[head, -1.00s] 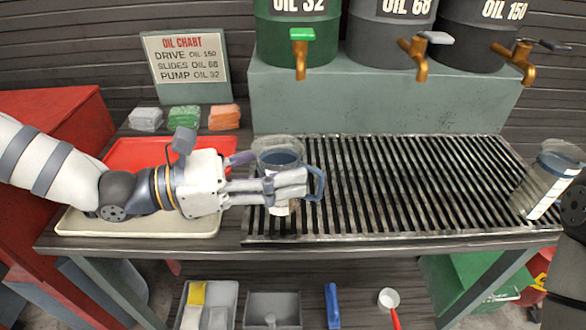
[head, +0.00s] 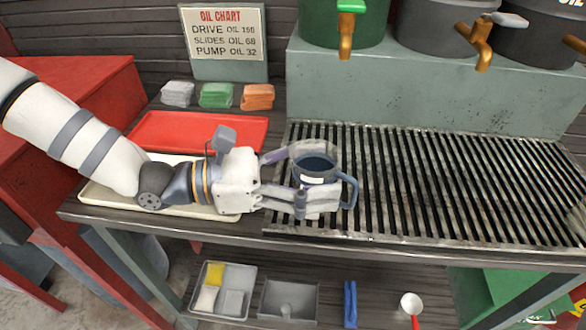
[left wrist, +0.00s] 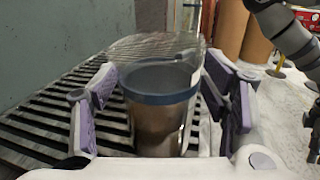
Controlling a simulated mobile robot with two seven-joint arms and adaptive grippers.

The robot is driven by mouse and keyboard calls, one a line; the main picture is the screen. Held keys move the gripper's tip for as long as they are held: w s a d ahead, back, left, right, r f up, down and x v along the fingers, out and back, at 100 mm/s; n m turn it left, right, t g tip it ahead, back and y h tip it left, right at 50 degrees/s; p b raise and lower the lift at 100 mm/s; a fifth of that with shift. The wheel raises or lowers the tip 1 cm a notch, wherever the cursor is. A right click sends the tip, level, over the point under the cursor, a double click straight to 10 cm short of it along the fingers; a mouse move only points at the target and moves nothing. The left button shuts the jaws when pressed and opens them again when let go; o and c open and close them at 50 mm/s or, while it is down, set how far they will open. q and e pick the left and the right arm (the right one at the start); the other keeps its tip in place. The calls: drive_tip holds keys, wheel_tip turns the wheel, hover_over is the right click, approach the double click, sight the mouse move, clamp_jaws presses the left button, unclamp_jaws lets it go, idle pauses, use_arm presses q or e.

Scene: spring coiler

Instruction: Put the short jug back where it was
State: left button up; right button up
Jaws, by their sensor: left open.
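The short jug (head: 313,166), with a blue rim and a blue handle (head: 350,190), appears to stand upright on the left end of the slotted grate (head: 440,185). My left gripper (head: 322,180) reaches in from the left, its fingers spread on either side of the jug. In the left wrist view the jug (left wrist: 158,115) sits between the spread fingers (left wrist: 160,95), with gaps visible at both sides. A clear shape overlaps its top there. The jug's lower part is partly hidden by the near finger in the head view. My right gripper is not clearly shown.
A red tray (head: 200,132) and a cream tray (head: 95,198) lie left of the grate. Coloured cloths (head: 216,95) and the oil chart (head: 226,42) stand behind. Oil drums with taps (head: 346,35) overhang the back. The grate's middle is clear. A lower shelf holds bins (head: 289,299).

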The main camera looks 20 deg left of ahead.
use_arm(q)
drive_tip(key=shift+r, duration=0.25)
drive_tip(key=p+v, duration=0.3)
drive_tip(key=v, duration=0.8)
drive_tip(key=shift+s+a+r, duration=0.1)
drive_tip(key=shift+s+a, duration=0.05)
drive_tip(key=shift+a, duration=0.15)
drive_tip(key=shift+s+a, duration=0.1)
drive_tip(key=shift+a, duration=0.05)
drive_tip(key=shift+f, duration=0.25)
use_arm(e)
drive_tip(key=w+r+t, duration=0.1)
drive_tip(key=w+r, duration=0.3)
drive_tip(key=shift+w+r+t, duration=0.25)
drive_tip(key=shift+t, duration=0.15)
